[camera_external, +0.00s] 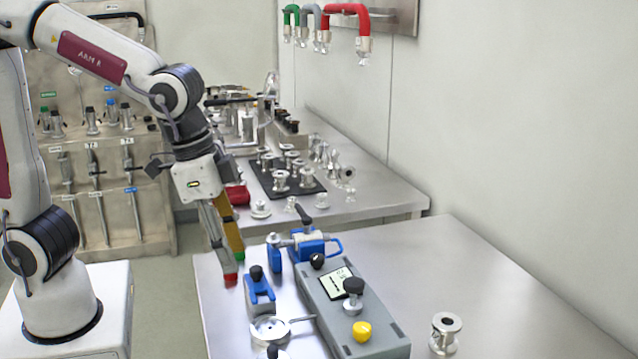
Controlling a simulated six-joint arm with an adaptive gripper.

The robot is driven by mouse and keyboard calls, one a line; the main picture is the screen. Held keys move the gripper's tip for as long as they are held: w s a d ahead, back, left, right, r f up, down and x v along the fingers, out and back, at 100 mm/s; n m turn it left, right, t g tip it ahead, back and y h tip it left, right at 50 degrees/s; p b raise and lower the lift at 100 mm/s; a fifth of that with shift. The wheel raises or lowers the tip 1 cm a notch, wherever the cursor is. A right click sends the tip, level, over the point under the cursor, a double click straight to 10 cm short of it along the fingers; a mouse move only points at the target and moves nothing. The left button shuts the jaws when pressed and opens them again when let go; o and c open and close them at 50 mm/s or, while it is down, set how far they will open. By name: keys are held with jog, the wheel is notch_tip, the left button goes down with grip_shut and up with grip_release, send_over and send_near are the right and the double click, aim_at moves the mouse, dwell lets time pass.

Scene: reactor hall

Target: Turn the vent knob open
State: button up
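My gripper (234,267) points down over the left edge of the near table, left of the blue fittings. One finger has a red tip, the other a green tip. The tips stand apart with nothing seen between them. A grey control box (318,292) carries a small black knob (317,260), a display (337,284), a black knob on a metal stem (353,286) and a yellow knob (362,331). Which of these is the vent knob I cannot tell; labels are too small to read. My gripper touches none of them.
A metal flange piece (445,334) stands at right. The table's right part (480,270) is largely clear.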

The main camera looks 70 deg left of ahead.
jog(key=s+a+r, duration=0.1)
jog(key=s+a, duration=0.4)
jog(key=shift+r+n, duration=0.15)
jog(key=shift+n, duration=0.25)
jog(key=shift+a, duration=0.1)
dwell(0.4)
jog(key=m+h, duration=0.3)
jog(key=m, duration=0.5)
send_near(361, 326)
jog(key=shift+w, duration=0.15)
jog(key=shift+f, duration=0.3)
jog(key=shift+x, duration=3.75)
